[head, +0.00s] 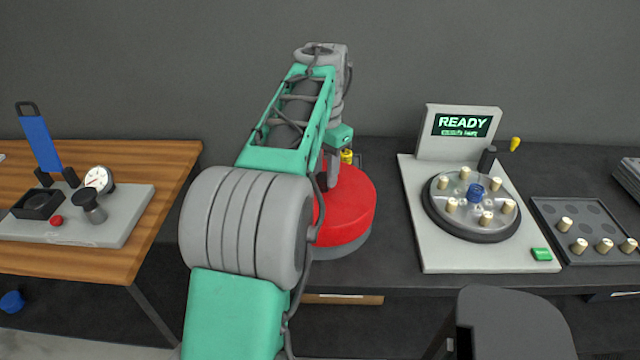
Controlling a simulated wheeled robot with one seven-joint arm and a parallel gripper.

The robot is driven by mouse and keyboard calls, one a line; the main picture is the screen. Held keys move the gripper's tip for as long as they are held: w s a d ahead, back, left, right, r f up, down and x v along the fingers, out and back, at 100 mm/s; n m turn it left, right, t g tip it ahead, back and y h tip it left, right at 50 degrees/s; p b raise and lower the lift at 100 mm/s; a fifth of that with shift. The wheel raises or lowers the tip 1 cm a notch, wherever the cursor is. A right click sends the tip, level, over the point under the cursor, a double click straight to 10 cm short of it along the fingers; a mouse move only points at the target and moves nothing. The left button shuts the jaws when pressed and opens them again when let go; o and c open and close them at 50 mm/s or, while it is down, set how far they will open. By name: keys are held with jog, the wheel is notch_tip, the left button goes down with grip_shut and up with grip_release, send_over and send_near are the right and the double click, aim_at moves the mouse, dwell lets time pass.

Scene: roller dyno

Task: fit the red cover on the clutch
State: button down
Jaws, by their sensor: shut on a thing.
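The red cover (352,207) is a thick round disc at the centre, with a grey rim or base under it. My arm hides its left part. My gripper (333,181) points down at the cover's top and is shut on it; the fingertips are partly hidden by my arm. Whether the cover touches what is below it, I cannot tell. The clutch (471,226) appears to be the round dark-edged unit on the pale machine at the right. It is uncovered, with several cream rollers (451,205) standing around a blue hub (475,191).
A wooden table (150,170) with a gauge fixture (110,228) stands left.

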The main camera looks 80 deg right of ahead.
jog(key=s+a+r, duration=0.8)
jog(key=s+r, duration=0.1)
jog(key=r, duration=0.1)
jog(key=shift+s+r+p, duration=0.15)
jog(key=shift+s+p, duration=0.15)
jog(key=shift+p, duration=0.05)
